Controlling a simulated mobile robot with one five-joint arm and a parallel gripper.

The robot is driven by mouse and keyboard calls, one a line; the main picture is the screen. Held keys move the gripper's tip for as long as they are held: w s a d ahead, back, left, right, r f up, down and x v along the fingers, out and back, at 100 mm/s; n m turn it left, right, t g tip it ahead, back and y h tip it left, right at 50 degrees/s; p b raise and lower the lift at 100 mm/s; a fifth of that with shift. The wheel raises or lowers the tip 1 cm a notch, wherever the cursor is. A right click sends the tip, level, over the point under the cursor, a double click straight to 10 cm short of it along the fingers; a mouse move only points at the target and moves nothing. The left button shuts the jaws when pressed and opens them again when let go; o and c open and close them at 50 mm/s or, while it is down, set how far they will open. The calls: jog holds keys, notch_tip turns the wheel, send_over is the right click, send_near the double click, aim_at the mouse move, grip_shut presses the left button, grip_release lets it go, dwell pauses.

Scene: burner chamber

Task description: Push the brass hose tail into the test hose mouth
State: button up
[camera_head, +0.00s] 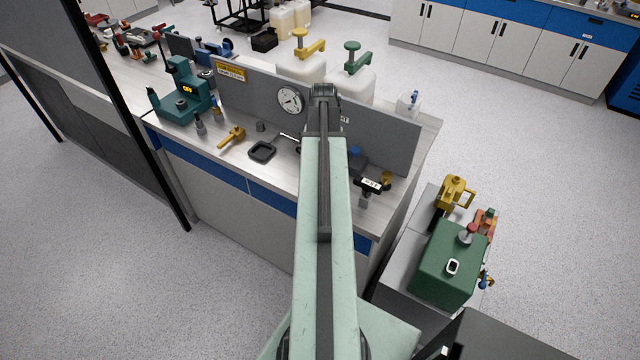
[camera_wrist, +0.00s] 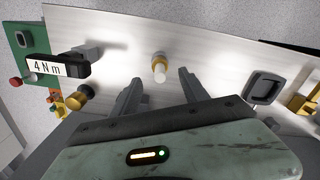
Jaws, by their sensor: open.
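A small brass-coloured piece with a pale end (camera_wrist: 159,68), probably the hose tail, shows on the bench in the wrist view. It lies beyond and between the fingertips of my gripper (camera_wrist: 158,82), which is open and empty; the piece looks apart from both fingers. My arm hides this spot in the head view. A larger brass knob (camera_wrist: 80,96) is at the left, near a black device marked 4 Nm (camera_wrist: 45,67); it also shows in the head view (camera_head: 386,177). I cannot make out the test hose mouth for certain.
A black tray (camera_wrist: 265,87) and a yellow fitting (camera_wrist: 303,103) lie at the wrist view's right. In the head view, a grey panel with a gauge (camera_head: 289,99) stands along the bench. A green box (camera_head: 450,265) stands right of the bench. Bare bench surrounds the small brass piece.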

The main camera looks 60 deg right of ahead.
jog(key=shift+f, duration=0.2)
jog(key=f+b, duration=0.5)
jog(key=shift+a+f, duration=0.2)
jog(key=shift+a, duration=0.05)
jog(key=shift+r, duration=0.15)
jog(key=shift+c, duration=0.5)
grip_shut()
notch_tip(320, 180, up, 10)
jog(key=p, duration=1)
jog(key=shift+r, duration=0.2)
jog(key=shift+f, duration=0.1)
